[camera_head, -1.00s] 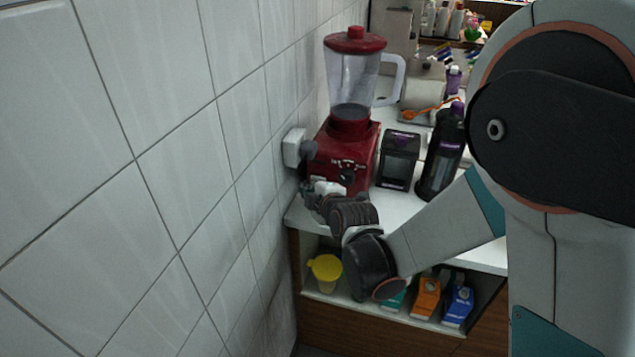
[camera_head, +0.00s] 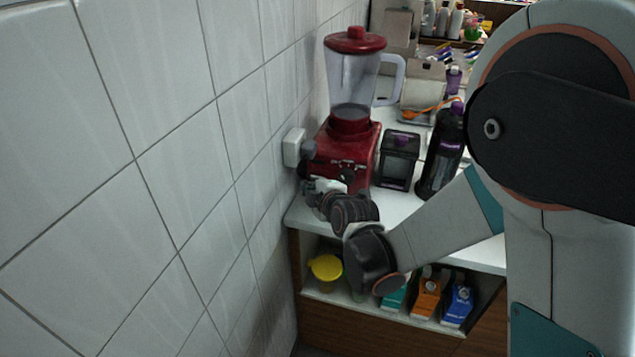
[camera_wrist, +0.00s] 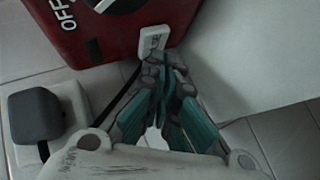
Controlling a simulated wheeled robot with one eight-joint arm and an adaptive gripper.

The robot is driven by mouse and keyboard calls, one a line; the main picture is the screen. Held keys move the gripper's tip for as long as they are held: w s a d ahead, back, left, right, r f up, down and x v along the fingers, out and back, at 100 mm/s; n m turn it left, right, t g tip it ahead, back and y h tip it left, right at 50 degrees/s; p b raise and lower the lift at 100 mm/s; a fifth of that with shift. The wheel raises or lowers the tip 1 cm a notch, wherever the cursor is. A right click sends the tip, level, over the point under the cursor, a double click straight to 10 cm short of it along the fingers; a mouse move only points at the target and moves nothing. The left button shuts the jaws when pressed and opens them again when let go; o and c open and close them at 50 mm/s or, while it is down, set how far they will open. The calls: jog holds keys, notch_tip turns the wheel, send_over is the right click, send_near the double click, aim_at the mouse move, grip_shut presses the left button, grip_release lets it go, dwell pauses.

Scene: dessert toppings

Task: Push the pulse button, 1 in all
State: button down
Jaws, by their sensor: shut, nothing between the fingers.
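The red blender (camera_head: 346,150) stands upright on the white counter against the tiled wall. Its red base (camera_wrist: 85,50) fills the upper left of the wrist view, with "OFF" lettering and part of a black dial. A small white pulse button (camera_wrist: 153,39) sits at the base's lower right edge there. My gripper (camera_wrist: 165,64) is shut and empty, its fingertips at the lower edge of the button. I cannot tell whether they touch it. In the head view my gripper (camera_head: 318,187) is low in front of the blender base, and the button cannot be made out.
A white wall socket with a dark plug (camera_wrist: 36,115) lies left of my gripper. A black box (camera_head: 398,160) and a dark bottle (camera_head: 440,155) stand right of the blender. Below the counter, a shelf holds a yellow-lidded cup (camera_head: 326,268) and several cartons.

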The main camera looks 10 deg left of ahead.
jog(key=shift+w, duration=0.45)
dwell(0.6)
jog(key=shift+s, duration=0.15)
dwell(0.3)
jog(key=shift+s, duration=0.75)
jog(key=shift+s+a, duration=0.2)
jog(key=shift+s, duration=2.3)
